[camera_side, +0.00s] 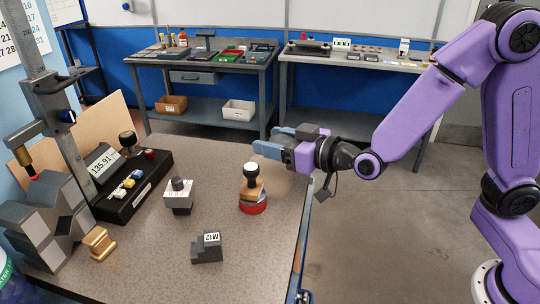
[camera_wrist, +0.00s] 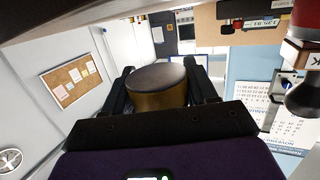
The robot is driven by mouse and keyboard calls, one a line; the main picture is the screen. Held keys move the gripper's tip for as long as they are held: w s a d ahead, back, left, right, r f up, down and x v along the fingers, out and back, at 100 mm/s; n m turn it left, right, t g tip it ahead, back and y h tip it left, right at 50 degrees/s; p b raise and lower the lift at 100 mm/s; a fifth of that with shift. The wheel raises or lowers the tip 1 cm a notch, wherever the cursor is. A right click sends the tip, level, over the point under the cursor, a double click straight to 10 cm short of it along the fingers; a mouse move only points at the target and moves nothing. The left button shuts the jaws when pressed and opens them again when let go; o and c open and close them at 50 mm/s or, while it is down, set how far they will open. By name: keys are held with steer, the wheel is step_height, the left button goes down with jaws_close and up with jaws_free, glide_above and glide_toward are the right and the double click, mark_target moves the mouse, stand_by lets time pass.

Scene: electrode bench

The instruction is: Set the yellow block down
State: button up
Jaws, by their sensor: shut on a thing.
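My gripper (camera_side: 266,140) is held level above the bench's far right part, its blue-grey fingers pointing left in the side view. In the wrist view my gripper (camera_wrist: 161,88) is shut on a round piece (camera_wrist: 158,96) with a dull yellow-brown side and a flat dark grey face. The fingers press it from both sides. I cannot see its far end. In the side view the fingers hide it. Whether this is the yellow block I cannot tell by shape, but it is what I hold.
A white-topped block (camera_side: 179,195), an "M12" grey block (camera_side: 207,249), a brass piece (camera_side: 100,243) and a black readout box (camera_side: 130,190) stand further left. Bare bench top (camera_side: 215,160) lies between them.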

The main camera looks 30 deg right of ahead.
mark_target(270, 165)
steer(key=shift+w+a+f, duration=0.1)
steer(key=shift+w+f, duration=0.2)
steer(key=shift+f, duration=0.05)
steer(key=shift+w+a+f, duration=0.1)
steer(key=shift+w+f, duration=0.15)
steer(key=shift+f, duration=1.35)
steer(key=shift+f, duration=0.15)
steer(key=shift+f, duration=0.1)
steer(key=o, duration=1.4)
steer(key=shift+v, duration=8.65)
